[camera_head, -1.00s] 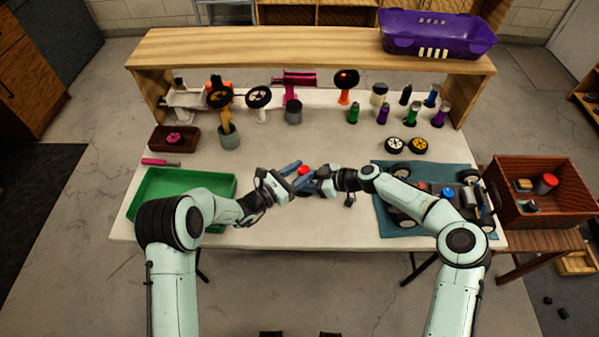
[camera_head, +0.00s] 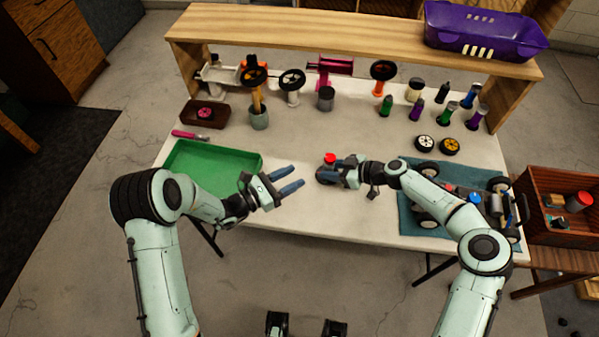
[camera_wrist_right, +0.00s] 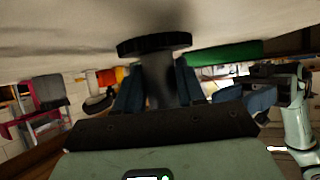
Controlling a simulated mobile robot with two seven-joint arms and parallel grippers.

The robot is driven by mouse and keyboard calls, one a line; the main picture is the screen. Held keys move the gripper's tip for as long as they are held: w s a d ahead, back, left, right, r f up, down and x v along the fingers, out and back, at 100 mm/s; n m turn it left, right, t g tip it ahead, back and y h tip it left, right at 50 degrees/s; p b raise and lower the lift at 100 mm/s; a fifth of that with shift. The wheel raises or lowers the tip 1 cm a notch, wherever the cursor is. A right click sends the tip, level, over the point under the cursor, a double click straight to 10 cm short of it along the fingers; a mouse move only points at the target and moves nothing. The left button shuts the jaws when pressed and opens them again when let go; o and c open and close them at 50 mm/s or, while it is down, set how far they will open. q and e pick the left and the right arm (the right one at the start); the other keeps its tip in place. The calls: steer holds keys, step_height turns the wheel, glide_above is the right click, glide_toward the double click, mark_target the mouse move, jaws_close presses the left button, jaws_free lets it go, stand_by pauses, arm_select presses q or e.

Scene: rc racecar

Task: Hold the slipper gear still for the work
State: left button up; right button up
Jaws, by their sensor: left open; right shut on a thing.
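A dark round piece with a red top (camera_head: 330,158), which I take to be the slipper gear, is at the middle of the white table. My right gripper (camera_head: 328,174) is shut on it from the right. In the right wrist view, its wide black disc (camera_wrist_right: 154,44) and grey stem show, with the stem between my two blue-grey fingers. The disc is close to the table surface; I cannot tell whether it touches. My left gripper (camera_head: 297,177) is open and empty, a short way left of the piece, with its fingers pointing towards it.
A green tray (camera_head: 170,163) is at the left, and a brown tray (camera_head: 187,118) with a pink part is behind it. Wheels, stands and bottles line the back below a wooden shelf (camera_head: 350,42). A car chassis lies on a blue mat (camera_head: 409,225) at the right.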

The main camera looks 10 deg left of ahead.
stand_by(0.3)
steer(key=o, duration=1.1)
steer(key=v, duration=1.2)
arm_select(q)
steer(key=shift+r, duration=0.1)
